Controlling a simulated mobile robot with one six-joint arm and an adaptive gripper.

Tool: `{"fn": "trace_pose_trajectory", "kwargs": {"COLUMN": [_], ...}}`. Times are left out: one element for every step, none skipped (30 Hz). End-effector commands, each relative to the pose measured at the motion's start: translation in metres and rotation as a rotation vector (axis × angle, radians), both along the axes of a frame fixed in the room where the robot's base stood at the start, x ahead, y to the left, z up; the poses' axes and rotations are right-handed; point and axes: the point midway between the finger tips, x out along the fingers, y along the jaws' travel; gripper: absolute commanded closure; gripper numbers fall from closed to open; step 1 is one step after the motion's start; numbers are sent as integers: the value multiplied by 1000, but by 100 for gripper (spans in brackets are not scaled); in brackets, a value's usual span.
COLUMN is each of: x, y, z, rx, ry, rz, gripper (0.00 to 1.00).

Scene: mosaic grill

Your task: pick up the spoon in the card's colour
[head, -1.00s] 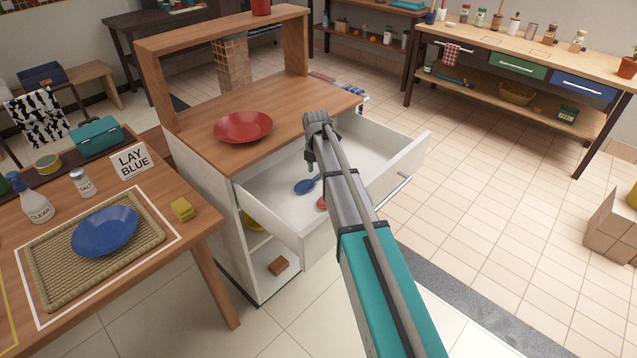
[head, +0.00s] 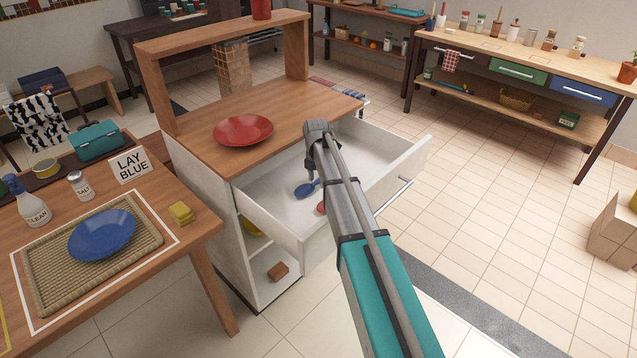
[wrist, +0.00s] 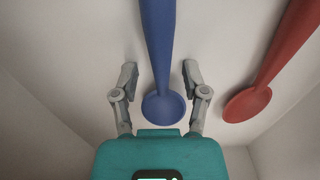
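The card (head: 132,165) on the left table reads "LAY BLUE". A blue spoon (head: 306,188) lies in the open white drawer (head: 264,208). In the wrist view the blue spoon (wrist: 158,50) runs between the two fingers of my gripper (wrist: 158,78), its bowl nearest my palm. The fingers are apart, with a gap on each side of the spoon. A red spoon (wrist: 280,65) lies to the right, outside the fingers; in the head view only its end (head: 321,208) shows beside my arm. My gripper (head: 310,168) is over the drawer in the head view, its fingertips partly hidden.
The drawer's front wall (head: 365,205) and side walls surround the spoons. A red plate (head: 243,130) sits on the cabinet top above. On the left table a blue plate (head: 103,235) lies on a woven mat (head: 50,290), near a yellow sponge (head: 181,212).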

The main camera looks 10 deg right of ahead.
Motion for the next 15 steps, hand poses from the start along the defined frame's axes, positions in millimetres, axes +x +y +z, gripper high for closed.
{"fn": "trace_pose_trajectory", "kwargs": {"x": [0, 0, 0, 0, 0, 0, 0, 0, 0, 0, 0, 0, 0, 0, 0], "y": [0, 0, 0, 0, 0, 0, 0, 0, 0, 0, 0, 0, 0, 0, 0], "z": [0, 0, 0, 0, 0, 0, 0, 0, 0, 0, 0, 0, 0, 0, 0], "rx": [0, 0, 0, 0, 0, 0, 0, 0, 0, 0, 0, 0, 0, 0, 0], "ry": [0, 0, 0, 0, 0, 0, 0, 0, 0, 0, 0, 0, 0, 0, 0], "rz": [0, 0, 0, 0, 0, 0, 0, 0, 0, 0, 0, 0, 0, 0, 0], "gripper": [58, 64, 71, 77, 83, 90, 96, 100, 100, 100, 100, 100, 100, 100, 100]}}
